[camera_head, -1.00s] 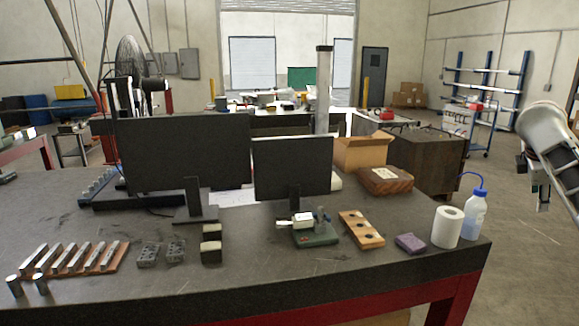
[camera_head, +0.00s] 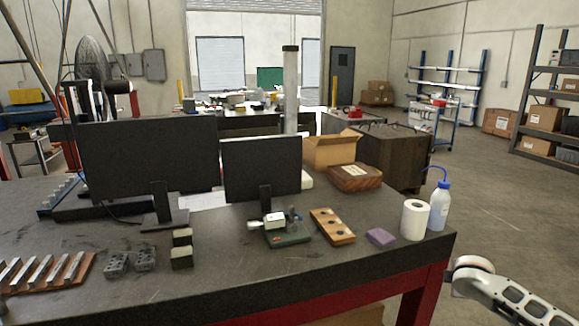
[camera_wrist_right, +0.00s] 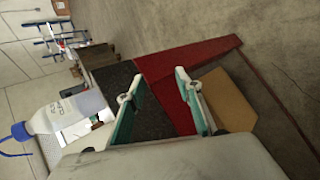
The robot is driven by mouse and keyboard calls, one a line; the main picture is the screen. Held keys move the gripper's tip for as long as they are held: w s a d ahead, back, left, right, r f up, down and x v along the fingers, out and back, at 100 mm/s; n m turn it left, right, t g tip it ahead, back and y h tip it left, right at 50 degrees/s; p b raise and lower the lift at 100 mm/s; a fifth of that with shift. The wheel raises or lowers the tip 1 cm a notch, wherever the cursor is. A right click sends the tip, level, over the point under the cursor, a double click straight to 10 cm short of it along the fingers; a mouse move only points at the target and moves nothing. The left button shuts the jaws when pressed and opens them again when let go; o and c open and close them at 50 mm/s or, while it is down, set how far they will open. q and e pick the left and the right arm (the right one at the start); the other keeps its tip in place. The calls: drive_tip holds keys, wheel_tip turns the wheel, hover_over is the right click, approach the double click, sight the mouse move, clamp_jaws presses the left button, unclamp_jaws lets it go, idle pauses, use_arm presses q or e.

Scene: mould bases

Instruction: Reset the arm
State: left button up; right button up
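My right arm (camera_head: 515,295) enters at the lower right of the head view, beyond the bench's right end. Its gripper is out of that view. In the right wrist view my right gripper (camera_wrist_right: 160,82) is open, with two teal-edged fingers apart and nothing between them. The red bench frame (camera_wrist_right: 190,70) and the floor show behind the fingers. The wash bottle (camera_wrist_right: 62,112) is left of the fingers there. My left arm and gripper are not in view.
The dark workbench (camera_head: 290,275) carries two monitors, a rack of metal bars (camera_head: 45,272), grey blocks (camera_head: 117,263), a green fixture (camera_head: 287,233), a wooden holed block (camera_head: 332,226), a purple sponge (camera_head: 381,237), a paper roll (camera_head: 415,220) and the bottle (camera_head: 439,207). Floor to the right is clear.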

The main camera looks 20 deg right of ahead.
drive_tip(key=s+a+f+n+t+y, duration=0.2)
drive_tip(key=s+a+f+y, duration=0.2)
drive_tip(key=s+a+f, duration=0.55)
drive_tip(key=s+a+f+y, duration=0.2)
drive_tip(key=s+a+f, duration=0.2)
drive_tip(key=s+a, duration=0.25)
drive_tip(key=s+a+f+y, duration=0.2)
drive_tip(key=s+a+f, duration=0.25)
drive_tip(key=a, duration=0.25)
drive_tip(key=s+a+f+m+t+y, duration=0.1)
drive_tip(key=a+m, duration=0.7)
drive_tip(key=a, duration=1.5)
drive_tip(key=shift+s+f+t, duration=0.3)
drive_tip(key=shift+s+f, duration=0.35)
drive_tip(key=shift+f, duration=0.05)
